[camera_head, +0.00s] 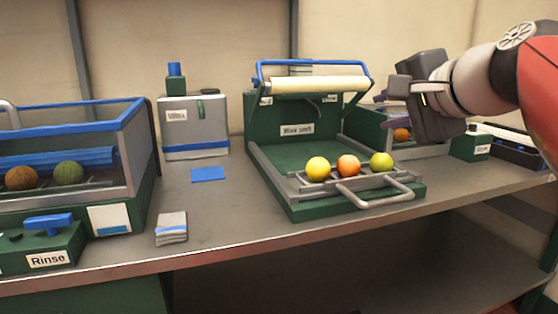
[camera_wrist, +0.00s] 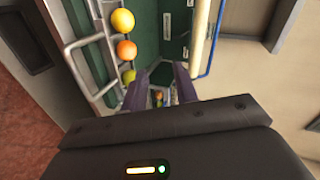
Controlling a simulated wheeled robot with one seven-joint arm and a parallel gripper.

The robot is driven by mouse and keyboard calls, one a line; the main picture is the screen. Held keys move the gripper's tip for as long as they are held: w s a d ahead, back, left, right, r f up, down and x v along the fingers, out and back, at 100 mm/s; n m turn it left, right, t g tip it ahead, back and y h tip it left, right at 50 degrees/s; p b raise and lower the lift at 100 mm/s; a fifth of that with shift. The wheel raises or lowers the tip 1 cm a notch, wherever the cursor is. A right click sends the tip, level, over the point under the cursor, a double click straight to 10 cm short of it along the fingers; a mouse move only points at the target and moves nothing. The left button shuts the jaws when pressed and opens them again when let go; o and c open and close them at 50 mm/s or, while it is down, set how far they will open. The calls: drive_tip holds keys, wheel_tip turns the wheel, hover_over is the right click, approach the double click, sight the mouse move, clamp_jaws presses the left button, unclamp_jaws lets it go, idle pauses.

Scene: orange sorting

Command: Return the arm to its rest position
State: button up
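My gripper (camera_head: 393,104) is raised at the right, above and beside the green wax unit (camera_head: 296,130). In the wrist view my gripper (camera_wrist: 161,78) shows two dark fingers standing apart with nothing held between them. My red and white arm comes in from the right edge. A yellow fruit (camera_head: 317,168), an orange fruit (camera_head: 348,166) and a yellow-green fruit (camera_head: 381,162) sit in a row on the wax unit's front rack. The same row shows at the left of the fingers in the wrist view.
At the left stands a blue-rimmed rinse bin (camera_head: 60,118) with a brown and a green fruit. A grey wax container (camera_head: 193,125), a blue square (camera_head: 208,174) and a folded cloth (camera_head: 171,227) lie between. Another fruit (camera_head: 401,135) is in a bin behind my gripper.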

drive_tip(key=s+f+n+g+h, duration=0.1)
drive_tip(key=s+f+n, duration=0.3)
drive_tip(key=f, duration=0.7)
drive_tip(key=s+a+f+n+g+h, duration=0.1)
drive_tip(key=s+f+n+g, duration=0.3)
drive_tip(key=s+f, duration=0.3)
drive_tip(key=s+a+f+n+g+h, duration=0.1)
drive_tip(key=s+f+n, duration=0.3)
drive_tip(key=f, duration=1.2)
drive_tip(key=shift+s+f+g+h, duration=0.4)
drive_tip(key=shift+s+g+h, duration=0.3)
drive_tip(key=shift+s, duration=0.4)
